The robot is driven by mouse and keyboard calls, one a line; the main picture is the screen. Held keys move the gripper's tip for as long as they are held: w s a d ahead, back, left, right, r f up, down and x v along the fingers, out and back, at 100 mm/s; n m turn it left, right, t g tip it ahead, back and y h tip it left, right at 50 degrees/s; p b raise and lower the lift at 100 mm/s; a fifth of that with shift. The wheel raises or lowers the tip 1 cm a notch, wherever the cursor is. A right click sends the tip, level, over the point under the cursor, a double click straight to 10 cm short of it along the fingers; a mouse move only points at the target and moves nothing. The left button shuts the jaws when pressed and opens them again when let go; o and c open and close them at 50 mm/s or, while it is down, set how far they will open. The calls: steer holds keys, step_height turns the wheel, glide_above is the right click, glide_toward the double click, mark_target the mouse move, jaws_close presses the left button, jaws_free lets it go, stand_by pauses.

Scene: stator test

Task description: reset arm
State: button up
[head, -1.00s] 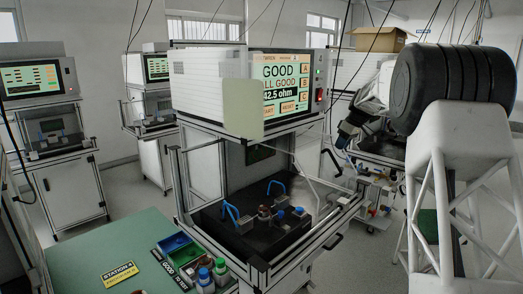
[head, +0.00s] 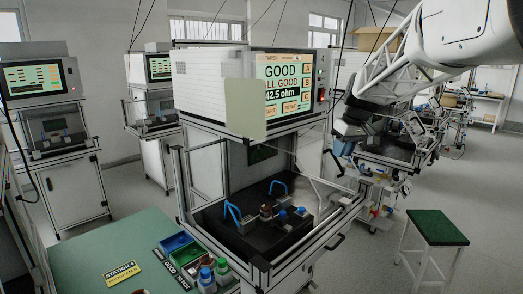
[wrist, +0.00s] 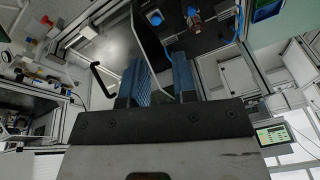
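My gripper (head: 342,148) hangs in front of the right side of the test station, to the right of its screen, with my arm reaching in from the upper right. In the wrist view its two blue-padded fingers (wrist: 160,80) stand apart with nothing between them, so it is open and empty. A small copper-coloured stator (head: 266,211) sits on the black fixture plate (head: 250,238) in the station, clear of my gripper. It also shows at the top of the wrist view (wrist: 195,20).
The tester screen (head: 283,85) reads GOOD. Blue handles (head: 232,212) rise from the fixture. Blue and green bins (head: 178,246) and bottles (head: 222,270) stand on the green table (head: 85,252). A green-topped stool (head: 437,227) stands on open floor at right.

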steer(key=s+a+f+m+h, duration=0.1)
steer(key=s+a, duration=0.1)
steer(key=s, duration=0.9)
steer(key=s+a+f+m, duration=0.1)
steer(key=s+a+m, duration=0.1)
steer(key=s, duration=0.8)
steer(key=s+f+m, duration=0.1)
steer(key=s+f, duration=0.2)
steer(key=s, duration=0.4)
steer(key=s+a+f+h, duration=0.1)
steer(key=s+f, duration=0.3)
steer(key=s, duration=0.4)
steer(key=s+a+f+m+t, duration=0.1)
steer(key=s+f, duration=0.2)
steer(key=s, duration=0.4)
steer(key=shift+s+f+m, duration=0.15)
steer(key=shift+m, duration=0.15)
steer(key=shift+o, duration=0.3)
